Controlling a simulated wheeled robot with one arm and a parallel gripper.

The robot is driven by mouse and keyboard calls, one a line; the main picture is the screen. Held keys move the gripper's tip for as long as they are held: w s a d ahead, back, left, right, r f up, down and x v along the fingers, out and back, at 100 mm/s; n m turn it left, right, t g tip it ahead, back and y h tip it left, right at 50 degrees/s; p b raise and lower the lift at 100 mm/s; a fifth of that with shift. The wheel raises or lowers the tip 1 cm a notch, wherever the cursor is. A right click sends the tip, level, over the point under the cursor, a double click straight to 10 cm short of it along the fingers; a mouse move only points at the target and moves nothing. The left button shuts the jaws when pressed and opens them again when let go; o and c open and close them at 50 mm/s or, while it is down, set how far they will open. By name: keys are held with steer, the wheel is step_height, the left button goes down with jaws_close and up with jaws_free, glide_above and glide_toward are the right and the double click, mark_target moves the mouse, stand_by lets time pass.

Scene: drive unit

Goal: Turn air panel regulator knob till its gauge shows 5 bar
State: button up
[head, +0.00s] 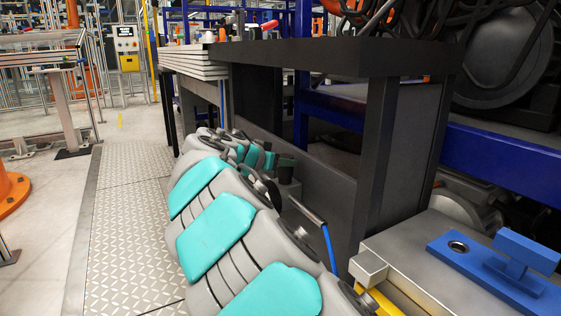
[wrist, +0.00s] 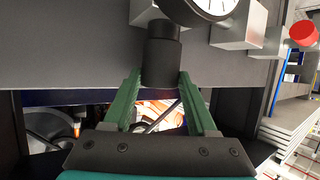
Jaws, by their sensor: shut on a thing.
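The black regulator knob (wrist: 162,58) hangs in the upper middle of the wrist view. The green fingers of my gripper (wrist: 160,80) are shut on it, one on each side. Above the knob, the round gauge (wrist: 212,5) with a white dial and black rim is cut off by the top edge. Its reading cannot be told. In the head view, my grey and teal arm reaches forward beside the black bench; the knob and gauge cannot be made out there.
Light grey blocks (wrist: 238,25) and a red round button (wrist: 303,33) sit right of the knob in the wrist view. In the head view, a black bench (head: 330,57) stands right of my arm. A blue fixture (head: 500,268) is at lower right. The patterned floor (head: 125,220) at left is clear.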

steer(key=c, duration=0.7)
steer(key=shift+d+f+n+y+b, duration=0.2)
steer(key=shift+n+y+b, duration=0.1)
steer(key=shift+y+b, duration=0.15)
steer(key=shift+c, duration=0.3)
steer(key=shift+r+n+t+y, duration=0.2)
steer(key=shift+n+t+y, duration=0.1)
steer(key=shift+n+y, duration=0.1)
steer(key=shift+a, duration=0.1)
steer(key=o, duration=1.4)
steer(key=shift+c, duration=0.2)
steer(key=v, duration=0.8)
